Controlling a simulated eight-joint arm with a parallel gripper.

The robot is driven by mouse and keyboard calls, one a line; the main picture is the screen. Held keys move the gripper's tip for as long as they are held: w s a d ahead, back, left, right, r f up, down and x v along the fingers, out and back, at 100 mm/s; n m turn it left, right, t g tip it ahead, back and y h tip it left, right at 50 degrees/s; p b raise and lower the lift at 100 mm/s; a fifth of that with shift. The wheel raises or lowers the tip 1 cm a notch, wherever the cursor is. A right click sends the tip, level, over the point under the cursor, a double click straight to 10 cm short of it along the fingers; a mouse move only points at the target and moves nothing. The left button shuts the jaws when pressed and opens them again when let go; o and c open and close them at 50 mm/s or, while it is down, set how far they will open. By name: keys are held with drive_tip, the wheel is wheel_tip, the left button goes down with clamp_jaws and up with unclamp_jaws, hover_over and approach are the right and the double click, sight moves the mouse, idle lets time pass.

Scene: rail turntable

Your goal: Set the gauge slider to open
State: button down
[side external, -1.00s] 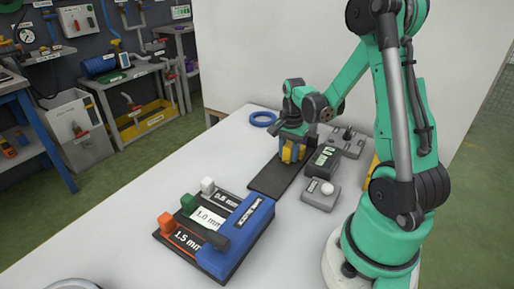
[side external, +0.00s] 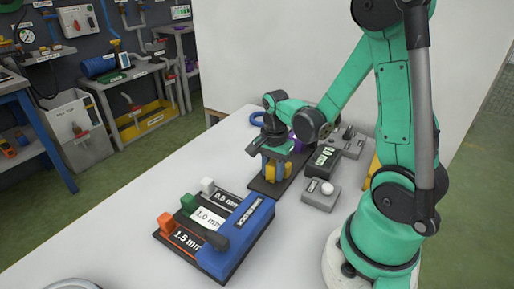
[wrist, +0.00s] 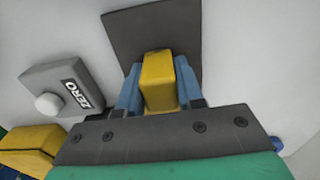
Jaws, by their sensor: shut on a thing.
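The gauge slider is a yellow block (side external: 285,171) on a dark strip (side external: 257,184). My gripper (side external: 276,168) is shut on it near the front end of the strip. In the wrist view the yellow block (wrist: 158,80) sits between my two blue fingers, with the dark strip (wrist: 150,30) running on beyond it. A purple part (side external: 297,144) shows behind my gripper, towards the back of the strip. The gauge display (side external: 322,160) with digits stands just right of the strip. My gripper hides part of the block and strip.
A grey ZERO box (wrist: 68,86) with a white knob lies beside the strip; it also shows in the side view (side external: 318,200). A blue ring (side external: 257,118) lies behind. The left table area is clear.

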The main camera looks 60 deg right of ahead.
sight(272, 164)
drive_tip(key=shift+a, duration=0.3)
drive_tip(key=c, duration=0.6)
unclamp_jaws()
drive_tip(key=shift+o, duration=0.2)
drive_tip(key=shift+r, duration=2.8)
drive_tip(key=w+a+r+n+t, duration=0.1)
drive_tip(key=a+r+n+t, duration=0.2)
drive_tip(key=n, duration=0.6)
drive_tip(key=a+r+n+t, duration=0.3)
drive_tip(key=a+n+t, duration=0.1)
drive_tip(key=a+n, duration=0.3)
drive_tip(key=shift+w+a+r+n, duration=0.25)
drive_tip(key=shift+w+r+n, duration=0.15)
drive_tip(key=shift+n, duration=0.6)
